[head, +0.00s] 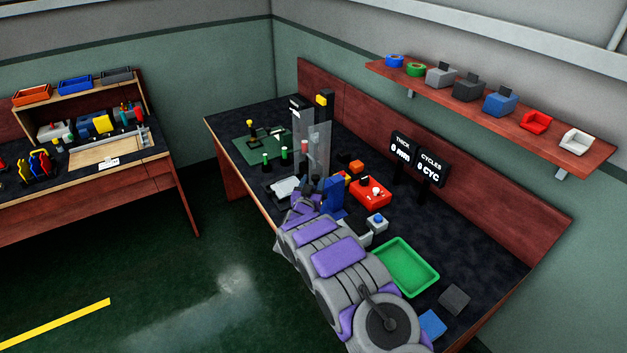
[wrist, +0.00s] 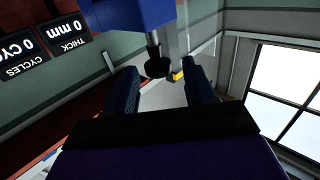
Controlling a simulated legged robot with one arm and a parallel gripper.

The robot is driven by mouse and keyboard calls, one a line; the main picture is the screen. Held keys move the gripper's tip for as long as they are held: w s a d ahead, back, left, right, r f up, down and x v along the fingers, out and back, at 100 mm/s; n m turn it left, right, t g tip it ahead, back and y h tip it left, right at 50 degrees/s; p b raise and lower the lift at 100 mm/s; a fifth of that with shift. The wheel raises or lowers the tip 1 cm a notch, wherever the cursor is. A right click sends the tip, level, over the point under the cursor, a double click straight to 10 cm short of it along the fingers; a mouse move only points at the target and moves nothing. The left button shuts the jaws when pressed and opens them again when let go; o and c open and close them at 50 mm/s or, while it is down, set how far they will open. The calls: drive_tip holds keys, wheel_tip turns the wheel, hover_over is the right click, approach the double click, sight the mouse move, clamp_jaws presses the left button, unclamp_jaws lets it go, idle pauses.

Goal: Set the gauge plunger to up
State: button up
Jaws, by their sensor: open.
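The gauge shows as a blue body (head: 333,195) on the dark bench in the head view. In the wrist view its blue body (wrist: 135,12) is at the top, and a thin rod with a round black knob, the plunger (wrist: 157,62), extends from it. My gripper (wrist: 163,76) is open, with one dark finger on each side of the knob in the picture. I see no clear contact between fingers and knob, and cannot tell the depth between them. In the head view my arm partly hides the gauge, and the plunger is hard to make out.
Clear panels (head: 318,145) stand beyond the gauge. A red box (head: 371,192) and a green tray (head: 408,266) are on the bench to the right. The display signs (head: 401,150) read THICK 0 mm and CYCLES 0 CYC. A shelf (head: 490,115) hangs above.

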sight(314, 180)
drive_tip(key=shift+w+d+r, duration=0.1)
drive_tip(key=shift+w+d, duration=0.5)
drive_tip(key=shift+w, duration=0.6)
drive_tip(key=shift+w+a, duration=0.25)
drive_tip(key=shift+w, duration=0.05)
drive_tip(key=shift+a, duration=0.35)
drive_tip(key=shift+d, duration=0.55)
drive_tip(key=c, duration=0.4)
drive_tip(key=shift+a, duration=0.25)
clamp_jaws()
